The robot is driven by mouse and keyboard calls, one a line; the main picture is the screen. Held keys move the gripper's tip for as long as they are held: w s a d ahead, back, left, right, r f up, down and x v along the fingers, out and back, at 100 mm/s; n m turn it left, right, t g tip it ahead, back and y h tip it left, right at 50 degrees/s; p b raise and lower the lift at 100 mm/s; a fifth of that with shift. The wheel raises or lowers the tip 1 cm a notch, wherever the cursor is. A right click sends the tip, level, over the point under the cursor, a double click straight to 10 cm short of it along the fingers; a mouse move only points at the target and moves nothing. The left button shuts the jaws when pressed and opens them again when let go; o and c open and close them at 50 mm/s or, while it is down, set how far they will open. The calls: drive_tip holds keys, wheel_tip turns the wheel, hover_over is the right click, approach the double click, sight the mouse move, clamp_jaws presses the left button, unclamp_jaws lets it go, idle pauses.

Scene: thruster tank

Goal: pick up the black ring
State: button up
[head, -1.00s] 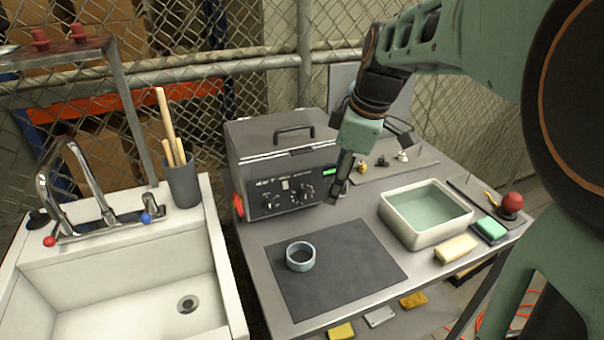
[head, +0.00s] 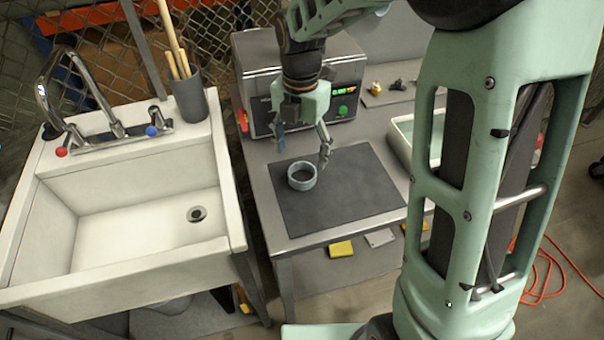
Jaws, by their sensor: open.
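One ring (head: 302,184) lies flat on the dark mat (head: 350,199), near the mat's left side. It looks pale grey-blue rather than black, with a dark inside. No clearly black ring shows. My gripper (head: 304,152) points down above the mat, just behind and above the ring in the picture. Its two fingers are spread apart with nothing between them. The gripper is apart from the ring, and its exact height over it is hard to tell.
A grey control box (head: 345,80) stands behind the mat. A pale tray (head: 402,140) is to the right, partly hidden by my arm. A white sink (head: 120,200) with a tap and a cup of sticks (head: 190,98) stands left. The mat's right part is clear.

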drive_tip(key=f, duration=0.5)
drive_tip(key=shift+d+f, duration=0.2)
drive_tip(key=shift+f, duration=0.15)
drive_tip(key=shift+c, duration=0.3)
drive_tip(key=c, duration=1)
